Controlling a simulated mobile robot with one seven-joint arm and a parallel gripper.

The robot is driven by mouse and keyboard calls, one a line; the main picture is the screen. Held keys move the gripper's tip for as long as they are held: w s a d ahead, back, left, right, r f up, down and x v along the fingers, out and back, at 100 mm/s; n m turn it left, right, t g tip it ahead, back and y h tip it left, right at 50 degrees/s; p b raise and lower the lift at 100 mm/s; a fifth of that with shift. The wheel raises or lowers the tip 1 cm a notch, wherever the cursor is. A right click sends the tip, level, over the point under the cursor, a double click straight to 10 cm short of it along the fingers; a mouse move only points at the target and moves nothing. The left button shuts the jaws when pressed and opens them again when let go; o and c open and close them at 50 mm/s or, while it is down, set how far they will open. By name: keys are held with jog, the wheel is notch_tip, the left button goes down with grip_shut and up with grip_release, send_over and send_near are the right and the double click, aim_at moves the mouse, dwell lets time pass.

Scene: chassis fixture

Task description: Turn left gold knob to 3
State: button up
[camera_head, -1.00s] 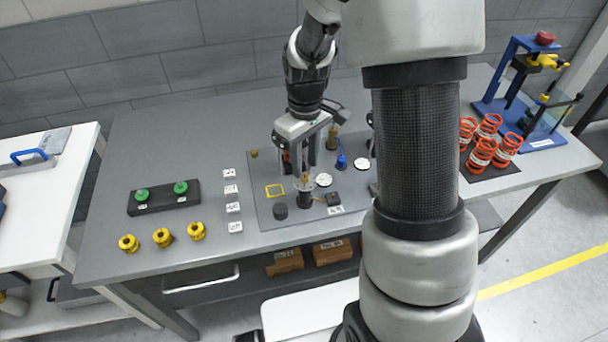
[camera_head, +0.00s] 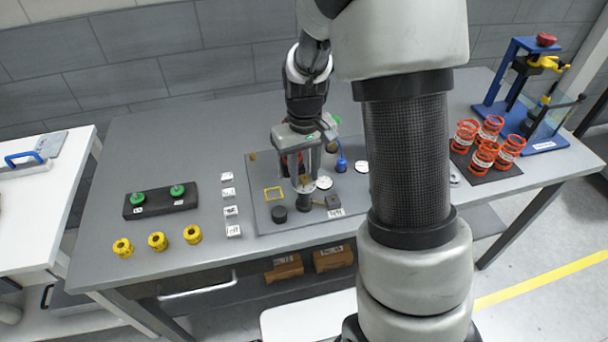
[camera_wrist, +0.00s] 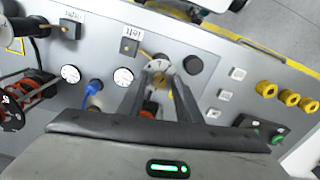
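The two fingers stand apart, one on each side of the knob. I cannot tell whether they touch it. The dial's marks are too small to read.
Close to the knob are a black round cap (camera_head: 279,214), a dark labelled box (camera_head: 332,201), white gauges (camera_head: 324,183) and a blue part (camera_head: 341,164). White switches (camera_head: 231,211), yellow knobs (camera_head: 158,241) and green buttons (camera_head: 138,198) lie left. Orange springs (camera_head: 484,155) stand right.

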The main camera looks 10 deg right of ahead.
jog(key=m+p, duration=0.1)
jog(key=m, duration=0.5)
jog(key=shift+r, duration=0.1)
jog(key=m+p, duration=0.3)
jog(key=m, duration=0.4)
jog(key=shift+m, duration=0.6)
jog(key=shift+r+m+p, duration=0.2)
jog(key=shift+m+p, duration=0.9)
jog(key=shift+m, duration=0.1)
jog(key=shift+f+m+b, duration=0.35)
jog(key=shift+m, duration=0.75)
jog(key=m, duration=0.4)
jog(key=shift+m, duration=0.3)
jog(key=shift+c, duration=0.4)
